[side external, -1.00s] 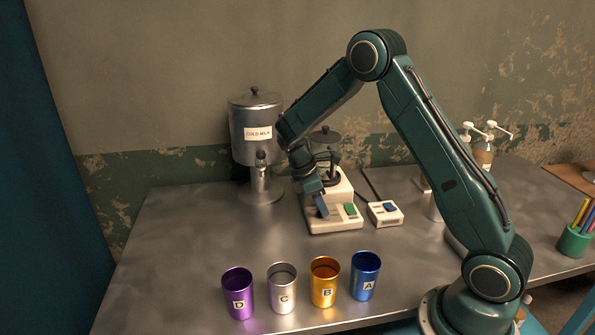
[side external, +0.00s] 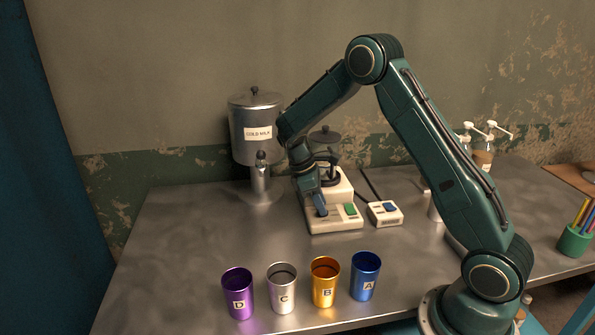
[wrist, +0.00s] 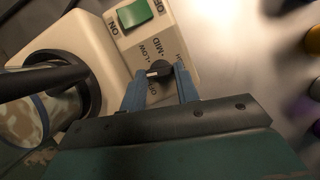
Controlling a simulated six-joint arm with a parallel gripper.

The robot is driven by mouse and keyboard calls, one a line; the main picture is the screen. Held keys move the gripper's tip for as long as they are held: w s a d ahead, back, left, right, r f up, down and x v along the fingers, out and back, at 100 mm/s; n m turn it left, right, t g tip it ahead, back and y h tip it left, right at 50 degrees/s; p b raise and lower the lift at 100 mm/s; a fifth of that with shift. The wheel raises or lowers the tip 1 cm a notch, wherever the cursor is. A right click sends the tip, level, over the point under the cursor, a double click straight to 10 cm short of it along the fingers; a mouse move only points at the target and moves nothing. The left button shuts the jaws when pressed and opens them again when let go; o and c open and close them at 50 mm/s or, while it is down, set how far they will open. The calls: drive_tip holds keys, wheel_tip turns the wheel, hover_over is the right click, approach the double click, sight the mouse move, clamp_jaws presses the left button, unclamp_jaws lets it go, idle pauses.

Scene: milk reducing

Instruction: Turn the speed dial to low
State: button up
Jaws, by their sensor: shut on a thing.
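The speed dial (wrist: 157,70) is a small black knob with a white mark on its left side, in the wrist view. It sits on the cream blender base (side external: 335,222), with OFF, LOW and MID labels printed around it. My gripper (wrist: 158,82) has its two blue fingers on either side of the dial, shut on it. In the side view my gripper (side external: 321,208) reaches down to the front left of the base and hides the dial. I cannot tell exactly which label the mark meets.
A green switch (wrist: 135,13) is beside the dial. Purple (side external: 238,294), silver (side external: 282,287), gold (side external: 324,281) and blue (side external: 365,275) cups stand in front.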

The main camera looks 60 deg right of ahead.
drive_tip(key=shift+d+m+y, duration=0.1)
drive_tip(key=shift+m+y, duration=0.5)
drive_tip(key=shift+m, duration=1)
drive_tip(key=shift+w, duration=0.1)
drive_tip(key=o, duration=0.7)
drive_tip(key=shift+r, duration=0.15)
drive_tip(key=v, duration=0.7)
drive_tip(key=shift+w, duration=0.2)
drive_tip(key=shift+r, duration=0.1)
